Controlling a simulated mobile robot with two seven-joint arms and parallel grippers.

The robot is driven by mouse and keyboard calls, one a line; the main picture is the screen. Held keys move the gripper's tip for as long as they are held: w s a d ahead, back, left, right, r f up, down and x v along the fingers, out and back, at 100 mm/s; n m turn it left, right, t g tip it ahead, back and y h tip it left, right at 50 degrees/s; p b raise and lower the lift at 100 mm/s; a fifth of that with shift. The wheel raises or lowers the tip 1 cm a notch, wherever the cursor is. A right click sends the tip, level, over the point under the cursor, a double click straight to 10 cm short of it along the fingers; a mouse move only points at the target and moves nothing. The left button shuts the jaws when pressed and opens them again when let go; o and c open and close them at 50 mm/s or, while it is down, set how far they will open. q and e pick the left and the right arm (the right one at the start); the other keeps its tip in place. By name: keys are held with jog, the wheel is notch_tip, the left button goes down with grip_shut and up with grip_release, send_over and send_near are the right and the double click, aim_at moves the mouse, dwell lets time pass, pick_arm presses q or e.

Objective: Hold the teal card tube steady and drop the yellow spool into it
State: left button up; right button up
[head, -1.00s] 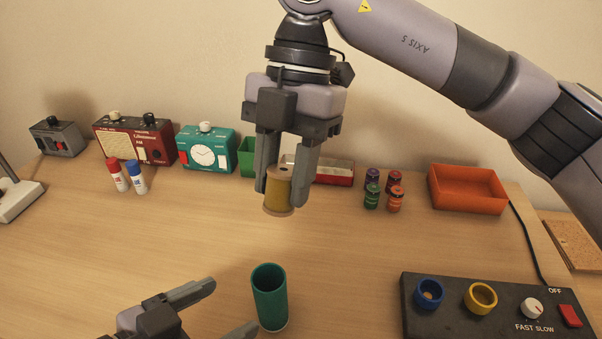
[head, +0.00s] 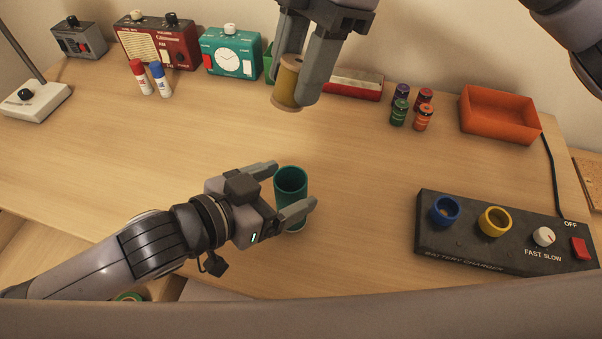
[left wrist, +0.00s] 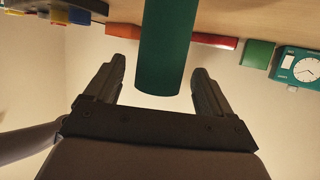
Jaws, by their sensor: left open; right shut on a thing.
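The teal card tube (head: 291,184) stands upright on the desk, its open top facing up. My left gripper (head: 287,188) is open, with one finger on each side of the tube. In the left wrist view the tube (left wrist: 166,50) stands between the two fingers, with gaps visible on both sides. My right gripper (head: 305,84) is shut on the yellow spool (head: 287,84) and holds it upright above the desk, farther back than the tube. The lower part of the tube is partly hidden by a left finger.
A black charger box (head: 500,245) with blue and yellow rings lies at the right. Radios, a teal clock (head: 231,54) and two glue sticks (head: 150,78) are at the back left. The desk's left middle is clear.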

aim_at(301, 181)
pick_arm(q)
jog(key=shift+x, duration=2.2)
jog(key=c, duration=1)
